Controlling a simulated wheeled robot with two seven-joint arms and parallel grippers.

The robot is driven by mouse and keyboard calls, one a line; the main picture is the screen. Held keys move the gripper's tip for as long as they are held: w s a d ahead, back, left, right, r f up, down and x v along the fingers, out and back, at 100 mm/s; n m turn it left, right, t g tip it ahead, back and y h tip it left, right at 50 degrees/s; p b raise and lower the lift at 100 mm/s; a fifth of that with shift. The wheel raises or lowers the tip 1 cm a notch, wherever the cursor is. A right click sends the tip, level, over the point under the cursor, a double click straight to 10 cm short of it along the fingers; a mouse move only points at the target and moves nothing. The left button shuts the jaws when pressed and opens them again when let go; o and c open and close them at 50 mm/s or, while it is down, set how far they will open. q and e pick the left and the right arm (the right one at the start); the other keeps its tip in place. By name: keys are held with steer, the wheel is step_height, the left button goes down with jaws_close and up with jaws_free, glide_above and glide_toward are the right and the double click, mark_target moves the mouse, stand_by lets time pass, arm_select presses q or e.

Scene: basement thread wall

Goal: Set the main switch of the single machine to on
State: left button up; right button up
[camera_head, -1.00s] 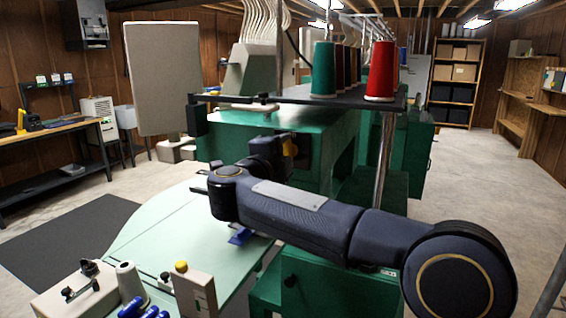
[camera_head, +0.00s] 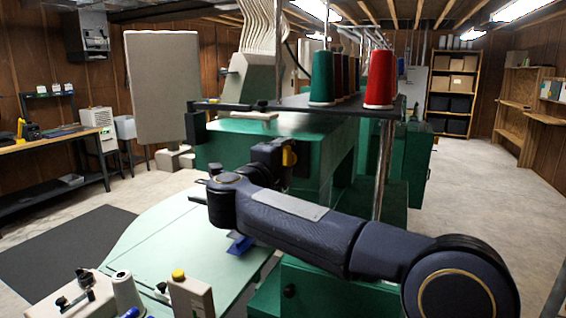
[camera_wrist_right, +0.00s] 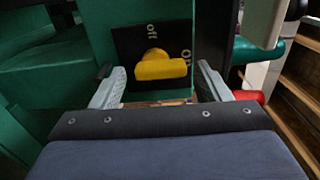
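The main switch is a yellow rotary knob on a black plate on the green machine. It shows in the right wrist view (camera_wrist_right: 160,67) and small in the head view (camera_head: 290,156). A label reading "off" stands above the knob, and a second label at its right is partly covered. The knob's bar lies crosswise in the wrist view. My right gripper (camera_wrist_right: 156,72) is open, with one pale finger on each side of the knob and visible gaps between. In the head view my right arm hides most of this gripper. My left gripper is not in view.
The green machine (camera_head: 265,142) carries a rack with green and red thread cones (camera_head: 380,75). A pale green table (camera_head: 150,235) lies in front, with a white cone (camera_head: 124,290) near its edge. A grey panel (camera_head: 162,85) stands at left. Floor is free at right.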

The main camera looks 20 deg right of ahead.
steer(key=v, duration=0.8)
steer(key=shift+b, duration=0.3)
steer(key=shift+d, duration=0.1)
